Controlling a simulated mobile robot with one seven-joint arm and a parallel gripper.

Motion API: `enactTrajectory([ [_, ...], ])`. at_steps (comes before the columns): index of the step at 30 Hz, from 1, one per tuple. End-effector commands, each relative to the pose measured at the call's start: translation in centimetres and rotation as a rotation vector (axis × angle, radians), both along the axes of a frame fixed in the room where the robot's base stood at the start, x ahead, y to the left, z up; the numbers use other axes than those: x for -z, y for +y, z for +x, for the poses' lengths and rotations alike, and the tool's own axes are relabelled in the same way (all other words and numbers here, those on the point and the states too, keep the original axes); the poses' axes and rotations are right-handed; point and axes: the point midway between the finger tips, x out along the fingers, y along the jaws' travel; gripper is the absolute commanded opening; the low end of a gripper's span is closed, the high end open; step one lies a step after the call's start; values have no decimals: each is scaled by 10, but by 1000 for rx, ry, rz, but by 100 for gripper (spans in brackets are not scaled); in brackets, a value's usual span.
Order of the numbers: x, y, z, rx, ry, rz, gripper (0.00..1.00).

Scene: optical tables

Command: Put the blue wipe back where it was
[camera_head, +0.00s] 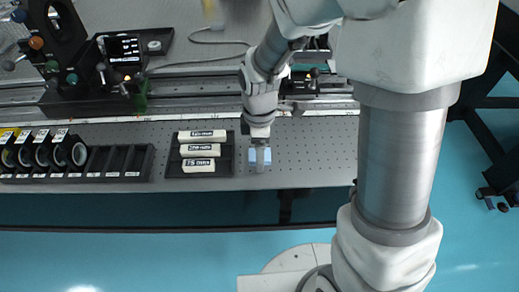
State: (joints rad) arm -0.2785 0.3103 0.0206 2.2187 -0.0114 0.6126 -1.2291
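The blue wipe (267,155) is a small pale blue piece at the front part of the perforated table top, right of the tray of labelled white blocks. My gripper (260,161) points down at it from above. Its fingers cover the middle of the wipe, and pale blue shows on both sides of them. Whether the fingers are closed on the wipe, and whether the wipe touches the table, I cannot tell.
A black tray (173,170) with several labelled white blocks (199,165) stands just left. A black rack (140,165) with round optics is further left. Rails and a device with a screen (123,48) are behind. The perforated table (318,150) is bare to the right.

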Motion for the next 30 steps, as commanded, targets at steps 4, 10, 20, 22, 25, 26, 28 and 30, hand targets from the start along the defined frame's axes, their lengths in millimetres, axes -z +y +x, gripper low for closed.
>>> enactTrajectory([
  [4,0,0,0,0,0,0,83],
  [10,-5,0,0,0,-1,0,83],
  [20,-68,0,1,1,-5,2,83],
  [22,-83,0,1,1,-6,2,83],
  [25,-101,0,1,0,-4,1,83],
  [26,-105,0,1,0,-3,1,83],
  [28,-113,0,1,0,-3,1,83],
  [30,-119,0,0,0,-2,1,83],
])
